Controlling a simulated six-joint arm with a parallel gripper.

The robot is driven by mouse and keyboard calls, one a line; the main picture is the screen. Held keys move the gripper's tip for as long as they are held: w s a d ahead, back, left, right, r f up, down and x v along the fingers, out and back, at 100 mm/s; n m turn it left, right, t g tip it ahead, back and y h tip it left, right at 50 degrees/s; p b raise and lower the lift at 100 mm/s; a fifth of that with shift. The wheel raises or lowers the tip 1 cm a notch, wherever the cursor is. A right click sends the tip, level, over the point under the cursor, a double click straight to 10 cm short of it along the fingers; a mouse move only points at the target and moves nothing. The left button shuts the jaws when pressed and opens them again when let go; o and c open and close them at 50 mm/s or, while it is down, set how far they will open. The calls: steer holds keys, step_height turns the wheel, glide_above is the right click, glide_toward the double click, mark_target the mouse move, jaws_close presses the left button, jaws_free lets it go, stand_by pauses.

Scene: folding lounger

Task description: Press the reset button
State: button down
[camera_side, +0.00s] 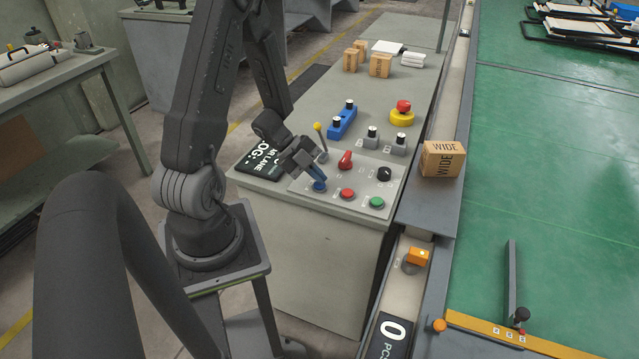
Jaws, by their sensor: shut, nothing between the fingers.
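A control panel (334,205) lies at the near end of the grey bench. Along its front edge sit a blue button (319,186), a red button (347,194) and a green button (377,203). I cannot read their labels, so I cannot tell which is marked reset. My gripper (319,180) is shut and empty. It points down with its tips at the blue button; I cannot tell whether they touch it. The fingers partly hide the blue button.
Behind the buttons stand a red knob (345,160), a black knob (384,174) and a yellow-tipped lever (318,129). A dark display (259,160) lies left of the panel. A yellow-and-red emergency button (402,112) stands further back. A WIDE carton (441,159) sits right of the bench.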

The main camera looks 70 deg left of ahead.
mark_target(318, 185)
steer(key=shift+f, duration=0.3)
steer(key=shift+r, duration=0.1)
stand_by(0.4)
steer(key=shift+r, duration=0.75)
steer(key=shift+r, duration=2.5)
